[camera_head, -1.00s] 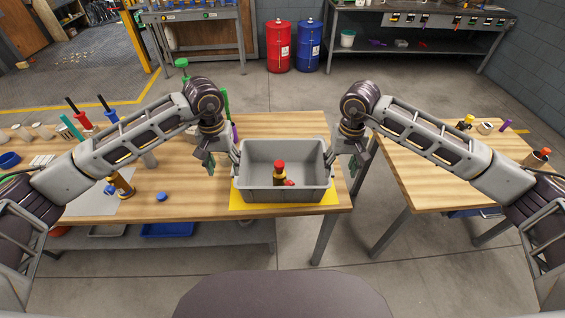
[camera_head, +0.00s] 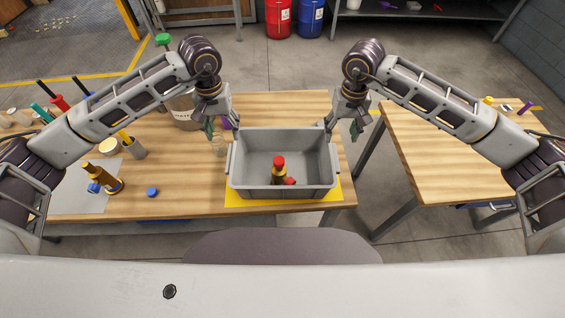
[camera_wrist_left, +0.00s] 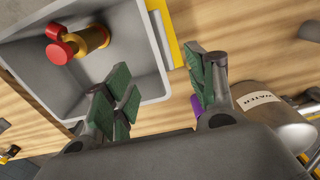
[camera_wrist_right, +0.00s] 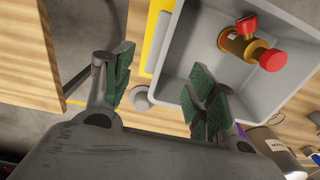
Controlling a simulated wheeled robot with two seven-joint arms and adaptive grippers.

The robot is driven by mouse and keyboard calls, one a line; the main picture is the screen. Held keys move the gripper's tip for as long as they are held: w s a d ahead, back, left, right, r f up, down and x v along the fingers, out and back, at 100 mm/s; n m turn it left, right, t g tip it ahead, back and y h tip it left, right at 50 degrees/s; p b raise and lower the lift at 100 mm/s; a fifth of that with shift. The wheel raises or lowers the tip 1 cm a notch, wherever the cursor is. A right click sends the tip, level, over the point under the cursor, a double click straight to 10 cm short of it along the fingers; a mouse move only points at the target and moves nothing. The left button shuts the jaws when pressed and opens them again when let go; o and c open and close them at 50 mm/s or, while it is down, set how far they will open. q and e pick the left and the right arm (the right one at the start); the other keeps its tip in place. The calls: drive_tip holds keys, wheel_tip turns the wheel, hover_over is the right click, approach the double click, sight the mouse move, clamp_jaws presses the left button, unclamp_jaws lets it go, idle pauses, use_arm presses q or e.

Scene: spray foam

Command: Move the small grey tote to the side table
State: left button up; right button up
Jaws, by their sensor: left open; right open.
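The small grey tote (camera_head: 283,192) sits upright on a yellow mat (camera_head: 345,190) at the right end of the main table. My left gripper (camera_head: 222,122) is open by the tote's far left corner. In the left wrist view its fingers (camera_wrist_left: 162,75) show either side of the tote's wall. My right gripper (camera_head: 343,122) is open by the far right corner. In the right wrist view its fingers (camera_wrist_right: 160,70) also show either side of a wall. I see no firm contact.
The side table (camera_head: 425,150) stands to the right across a narrow gap; its near top is clear. Red and blue drums stand behind.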

sight(232, 157)
use_arm(q)
drive_tip(key=shift+s+f, duration=0.15)
drive_tip(key=shift+f, duration=6.65)
use_arm(e)
drive_tip(key=shift+s+f, duration=0.15)
drive_tip(key=shift+f, duration=6.65)
use_arm(q)
drive_tip(key=shift+c, duration=0.4)
use_arm(e)
drive_tip(key=shift+c, duration=0.5)
use_arm(q)
clamp_jaws()
use_arm(e)
clamp_jaws()
